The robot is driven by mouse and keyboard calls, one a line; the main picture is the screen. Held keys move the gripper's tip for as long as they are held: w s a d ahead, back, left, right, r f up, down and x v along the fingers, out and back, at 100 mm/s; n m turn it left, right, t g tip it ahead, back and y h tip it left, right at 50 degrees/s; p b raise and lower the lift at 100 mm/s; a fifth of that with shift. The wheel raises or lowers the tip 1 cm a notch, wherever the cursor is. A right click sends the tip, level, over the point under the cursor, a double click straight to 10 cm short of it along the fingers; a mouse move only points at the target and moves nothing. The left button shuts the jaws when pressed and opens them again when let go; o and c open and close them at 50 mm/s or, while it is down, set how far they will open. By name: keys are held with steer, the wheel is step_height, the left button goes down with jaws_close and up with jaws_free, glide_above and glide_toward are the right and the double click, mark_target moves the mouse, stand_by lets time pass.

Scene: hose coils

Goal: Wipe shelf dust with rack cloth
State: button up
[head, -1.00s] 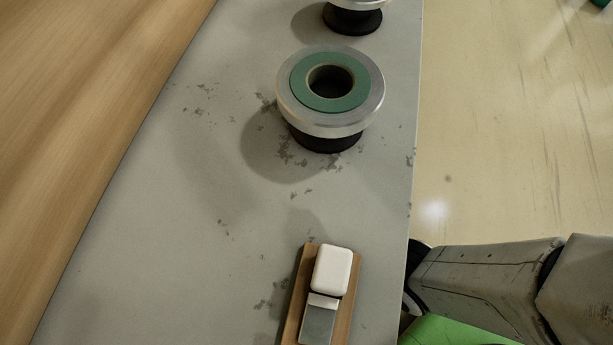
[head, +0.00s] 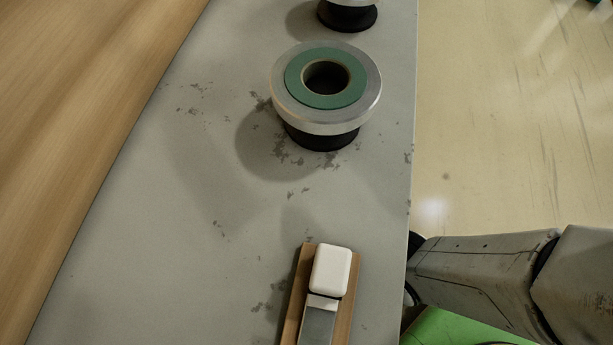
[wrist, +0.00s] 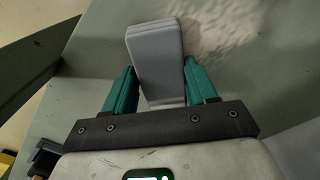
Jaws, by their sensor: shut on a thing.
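In the wrist view my gripper (wrist: 160,88) has teal fingers on either side of a flat, layered grey pad (wrist: 155,50). It is shut on this pad, which looks like the folded cloth. The pad's far end points toward a grey surface with pale, speckled marks (wrist: 210,28). I cannot tell whether the pad touches it. In the head view the grey shelf (head: 150,230) bears scattered dark dust flecks (head: 290,158), thickest around the near spool's base, with more beside the wooden board. My gripper and the pad do not show in the head view.
A spool with a green ring top (head: 297,85) stands on the shelf, with another spool (head: 347,15) behind it. A wooden board (head: 343,318) carrying a white block (head: 331,270) and a metal piece lies at the near edge. The shelf's left part is clear.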

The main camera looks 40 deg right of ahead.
steer(key=shift+w+d+b, duration=0.4)
steer(key=shift+w+d, duration=0.45)
steer(key=shift+d, duration=0.3)
steer(key=shift+a, duration=0.1)
steer(key=shift+s+a+p, duration=0.65)
steer(key=shift+s+a, duration=0.05)
steer(key=shift+a, duration=0.25)
steer(key=shift+s+a+p, duration=0.65)
steer(key=shift+s+a, duration=0.05)
steer(key=shift+a, duration=0.2)
steer(key=shift+s+a+r+p, duration=0.1)
steer(key=shift+s+a+p, duration=0.6)
steer(key=shift+a, duration=0.2)
steer(key=shift+s+a+p, duration=0.35)
steer(key=shift+s+a, duration=0.3)
steer(key=shift+a, duration=0.3)
steer(key=shift+s+a, duration=0.1)
steer(key=shift+s+a+p, duration=0.4)
steer(key=shift+s+a, duration=0.25)
steer(key=shift+a, duration=0.25)
steer(key=shift+s+a+p, duration=0.4)
steer(key=shift+s+a, duration=0.25)
steer(key=shift+a, duration=0.25)
